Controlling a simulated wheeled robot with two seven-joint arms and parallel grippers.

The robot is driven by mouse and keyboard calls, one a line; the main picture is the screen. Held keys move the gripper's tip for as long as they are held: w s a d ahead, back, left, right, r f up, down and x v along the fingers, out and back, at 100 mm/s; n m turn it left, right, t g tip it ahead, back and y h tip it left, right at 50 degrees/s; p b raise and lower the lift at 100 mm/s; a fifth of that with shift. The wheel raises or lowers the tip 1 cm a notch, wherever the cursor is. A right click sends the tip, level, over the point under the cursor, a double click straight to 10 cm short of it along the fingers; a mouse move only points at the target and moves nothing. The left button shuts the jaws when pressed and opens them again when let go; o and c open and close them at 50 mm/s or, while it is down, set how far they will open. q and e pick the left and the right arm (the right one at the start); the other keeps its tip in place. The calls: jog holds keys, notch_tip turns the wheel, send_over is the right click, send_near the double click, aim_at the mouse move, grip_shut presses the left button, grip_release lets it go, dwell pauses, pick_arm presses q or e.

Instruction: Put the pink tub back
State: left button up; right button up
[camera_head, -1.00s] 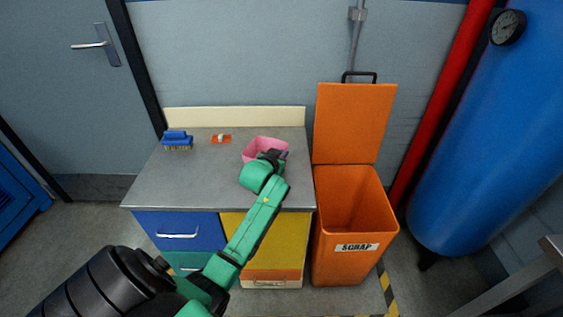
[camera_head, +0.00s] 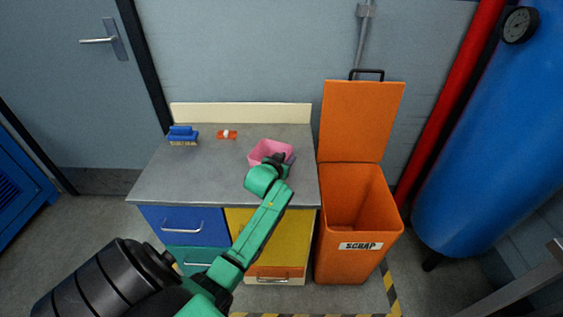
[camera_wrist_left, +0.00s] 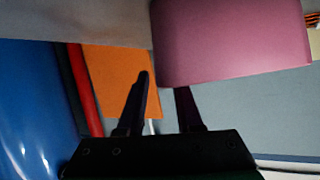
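The pink tub (camera_head: 258,158) is upright over the front right part of the grey worktop (camera_head: 205,180). I cannot tell whether its base touches the top. My left gripper (camera_head: 279,158) is at the tub's right rim in the head view, and the arm hides part of the tub. In the left wrist view the pink tub (camera_wrist_left: 230,45) fills the upper right. The left gripper (camera_wrist_left: 163,85) straddles its wall there, one finger outside and the other's tip hidden behind the pink side. The tub moves with the gripper, so it looks gripped. My right gripper is not in view.
A blue brush (camera_head: 182,137) and a small orange item with a white top (camera_head: 227,134) sit at the back left of the worktop. An open orange scrap bin (camera_head: 345,260) stands right beside the cabinet.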

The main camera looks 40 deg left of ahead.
pick_arm(q)
jog(key=v, duration=1.1)
jog(key=shift+s+p, duration=0.15)
jog(key=shift+p, duration=0.25)
jog(key=s+d+f+m+g+h, duration=0.2)
jog(key=s+d+f+g, duration=0.3)
jog(key=s+d, duration=0.3)
jog(key=s+d+f+m+g+h, duration=0.2)
jog(key=s+d+f+g, duration=0.3)
jog(key=s, duration=0.5)
notch_tip(320, 180, down, 22)
jog(key=s+p, duration=0.2)
jog(key=s, duration=0.1)
jog(key=s+a+f+g+p, duration=0.1)
jog(key=s+a+f, duration=0.1)
jog(key=s+f, duration=1)
jog(key=s, duration=0.3)
jog(key=shift+s+m+g+p, duration=0.3)
jog(key=shift+g+p, duration=0.05)
jog(key=shift+g, duration=0.05)
